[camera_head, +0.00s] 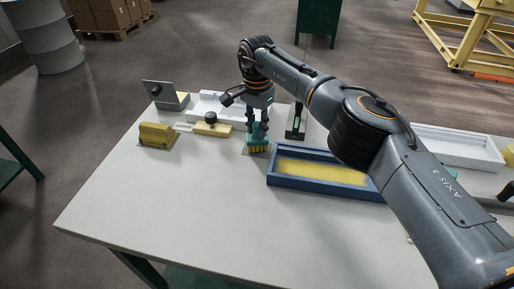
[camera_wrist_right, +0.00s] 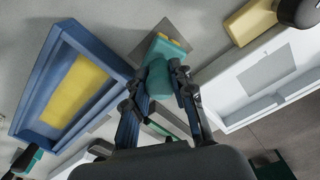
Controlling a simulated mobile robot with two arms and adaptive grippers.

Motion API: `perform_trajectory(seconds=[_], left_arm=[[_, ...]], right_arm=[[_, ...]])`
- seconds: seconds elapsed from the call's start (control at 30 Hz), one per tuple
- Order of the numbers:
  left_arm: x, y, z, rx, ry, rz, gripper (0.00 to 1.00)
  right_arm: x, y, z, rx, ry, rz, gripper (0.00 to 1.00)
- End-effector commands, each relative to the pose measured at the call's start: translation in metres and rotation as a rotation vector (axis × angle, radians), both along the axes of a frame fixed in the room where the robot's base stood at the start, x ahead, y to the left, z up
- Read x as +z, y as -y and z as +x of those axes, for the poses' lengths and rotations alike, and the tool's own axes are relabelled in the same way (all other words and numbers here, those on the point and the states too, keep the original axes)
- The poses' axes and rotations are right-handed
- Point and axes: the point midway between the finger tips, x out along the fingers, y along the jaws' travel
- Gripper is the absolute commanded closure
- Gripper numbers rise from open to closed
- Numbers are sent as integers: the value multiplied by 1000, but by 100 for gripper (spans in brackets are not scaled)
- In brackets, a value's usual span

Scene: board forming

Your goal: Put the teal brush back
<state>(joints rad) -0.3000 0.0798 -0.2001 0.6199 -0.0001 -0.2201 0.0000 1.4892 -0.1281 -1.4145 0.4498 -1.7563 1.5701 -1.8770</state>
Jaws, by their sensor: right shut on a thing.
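The teal brush (camera_head: 257,146) has yellow bristles pointing down. It stands upright at a grey square pad (camera_head: 246,150) on the table, left of the blue tray. My right gripper (camera_head: 257,134) is above it with its fingers around the brush's upper part, shut on it. In the right wrist view the teal brush (camera_wrist_right: 160,68) shows between the fingertips (camera_wrist_right: 160,82), over the grey pad (camera_wrist_right: 182,32). I cannot tell whether the bristles touch the pad. My left gripper is not in view.
A blue tray (camera_head: 318,183) with a yellow bed lies right of the brush. To the left are a yellow block (camera_head: 156,133), a wooden float with a dark knob (camera_head: 212,129) and a metal plate (camera_head: 160,92). White trays (camera_head: 448,147) stand behind. The table's front left is clear.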

Motion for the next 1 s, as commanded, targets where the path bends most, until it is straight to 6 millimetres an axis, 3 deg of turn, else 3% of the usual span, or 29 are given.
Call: perform_trajectory(seconds=[0.27,0.3,0.43,0.63,0.67,0.73,1.0], left_arm=[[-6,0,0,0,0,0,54],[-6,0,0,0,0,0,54],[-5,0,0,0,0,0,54],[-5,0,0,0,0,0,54],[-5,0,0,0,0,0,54],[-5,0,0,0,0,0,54],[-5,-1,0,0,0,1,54]], right_arm=[[-6,0,0,0,0,0,100],[-5,0,0,0,1,1,74],[-5,0,0,0,0,0,49],[-5,0,0,0,0,0,49],[-5,0,0,0,0,0,47],[-5,0,0,0,0,0,34],[-5,0,0,0,0,0,34]])
